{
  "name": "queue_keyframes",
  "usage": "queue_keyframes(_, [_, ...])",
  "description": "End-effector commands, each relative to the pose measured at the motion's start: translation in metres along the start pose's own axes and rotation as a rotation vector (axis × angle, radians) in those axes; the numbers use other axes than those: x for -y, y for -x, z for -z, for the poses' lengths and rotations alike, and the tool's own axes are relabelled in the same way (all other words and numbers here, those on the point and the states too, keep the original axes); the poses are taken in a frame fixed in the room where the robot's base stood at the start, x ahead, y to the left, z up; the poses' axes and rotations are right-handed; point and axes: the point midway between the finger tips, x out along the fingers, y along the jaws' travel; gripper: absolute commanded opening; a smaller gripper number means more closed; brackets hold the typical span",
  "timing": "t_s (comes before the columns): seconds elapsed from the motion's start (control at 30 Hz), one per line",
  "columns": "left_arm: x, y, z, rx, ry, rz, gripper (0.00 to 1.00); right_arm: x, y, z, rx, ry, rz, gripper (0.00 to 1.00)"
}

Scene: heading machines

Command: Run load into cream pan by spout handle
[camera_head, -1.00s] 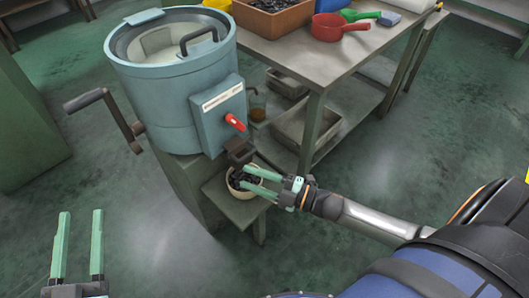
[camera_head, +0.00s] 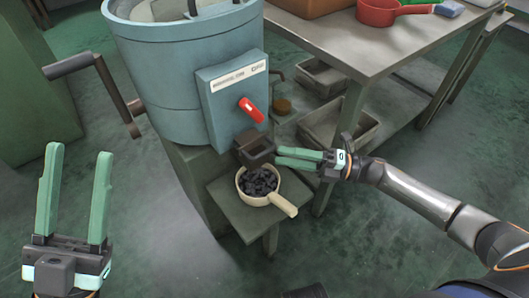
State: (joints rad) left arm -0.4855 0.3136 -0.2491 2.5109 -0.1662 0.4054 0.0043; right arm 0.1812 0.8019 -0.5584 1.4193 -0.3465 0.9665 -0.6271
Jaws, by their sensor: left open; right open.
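The cream pan (camera_head: 243,193) sits on a small shelf below the machine's spout (camera_head: 256,150), its handle pointing to the lower right. Dark pieces (camera_head: 260,182) lie in the pan. The red spout handle (camera_head: 252,110) sticks out from the front panel of the blue drum machine (camera_head: 170,75). My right gripper (camera_head: 279,158) is open and empty, just right of the spout and above the pan, with its fingers pointing left. My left gripper (camera_head: 78,150) is open and empty at the lower left, away from the machine.
A crank (camera_head: 95,85) sticks out from the drum's left side. A metal table (camera_head: 345,45) stands at the right, with a red scoop (camera_head: 385,12) on top and grey trays (camera_head: 335,130) below. The floor in front is clear.

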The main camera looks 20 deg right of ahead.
Motion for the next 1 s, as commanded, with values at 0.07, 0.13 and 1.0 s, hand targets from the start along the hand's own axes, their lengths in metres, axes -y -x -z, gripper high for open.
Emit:
queue_keyframes(0.07, [-0.002, 0.003, -0.003, 0.002, -0.001, -0.001, 0.5, 0.0, -0.018, 0.0, -0.002, 0.001, -0.005, 0.44])
queue_keyframes(0.13, [-0.002, 0.004, -0.004, 0.003, -0.002, -0.002, 0.5, 0.0, -0.03, 0.0, -0.001, 0.001, -0.005, 0.44])
queue_keyframes(1.0, [-0.004, 0.006, -0.007, 0.007, -0.006, -0.005, 0.5, 0.0, -0.06, 0.0, 0.001, -0.002, 0.0, 0.13])
